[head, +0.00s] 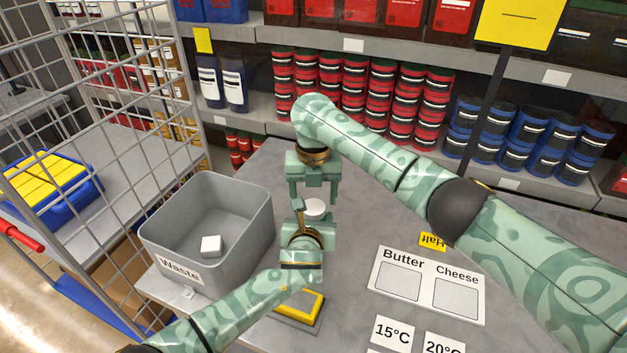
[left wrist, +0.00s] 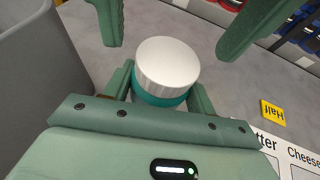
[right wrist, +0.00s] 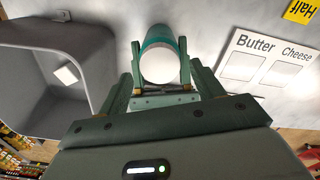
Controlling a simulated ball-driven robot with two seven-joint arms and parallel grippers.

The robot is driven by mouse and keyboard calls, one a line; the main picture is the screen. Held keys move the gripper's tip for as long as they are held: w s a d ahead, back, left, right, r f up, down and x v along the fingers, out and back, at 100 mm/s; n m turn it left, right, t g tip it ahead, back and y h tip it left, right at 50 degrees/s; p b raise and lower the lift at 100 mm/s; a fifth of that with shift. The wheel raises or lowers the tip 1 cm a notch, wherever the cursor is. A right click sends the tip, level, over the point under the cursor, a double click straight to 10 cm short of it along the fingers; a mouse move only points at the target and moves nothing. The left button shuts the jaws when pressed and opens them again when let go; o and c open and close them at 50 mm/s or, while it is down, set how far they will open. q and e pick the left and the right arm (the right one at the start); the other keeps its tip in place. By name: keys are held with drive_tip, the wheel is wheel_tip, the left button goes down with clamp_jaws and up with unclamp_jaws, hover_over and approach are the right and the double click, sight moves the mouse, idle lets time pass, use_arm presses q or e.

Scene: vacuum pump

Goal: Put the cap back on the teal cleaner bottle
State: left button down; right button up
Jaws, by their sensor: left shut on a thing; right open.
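The teal bottle (left wrist: 160,98) stands upright on the table with the white ribbed cap (left wrist: 167,62) on its top. The cap looks level in the left wrist view; its seating cannot be told. In the head view the cap (head: 315,207) shows between the grippers, and most of the bottle is hidden. My left gripper (head: 308,222) is shut on the bottle below the cap. My right gripper (head: 313,198) is open above the cap, with its fingers apart on either side. The right wrist view shows the cap (right wrist: 170,66) from above, with teal bottle (right wrist: 160,36) beyond it.
A grey Waste bin (head: 163,225) holding a white cube (head: 211,246) stands close on the left. A yellow-edged block (head: 300,306) lies in front, partly under my left arm. A Butter/Cheese board (head: 427,285) lies on the right. Stocked shelves stand behind; a wire cage is at left.

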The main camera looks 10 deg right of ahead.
drive_tip(key=shift+f, duration=1.4)
drive_tip(key=shift+c, duration=0.3)
drive_tip(key=c, duration=0.9)
drive_tip(key=m, duration=0.3)
drive_tip(key=shift+c, duration=0.3)
drive_tip(key=o, duration=1.1)
drive_tip(key=shift+r, duration=2.25)
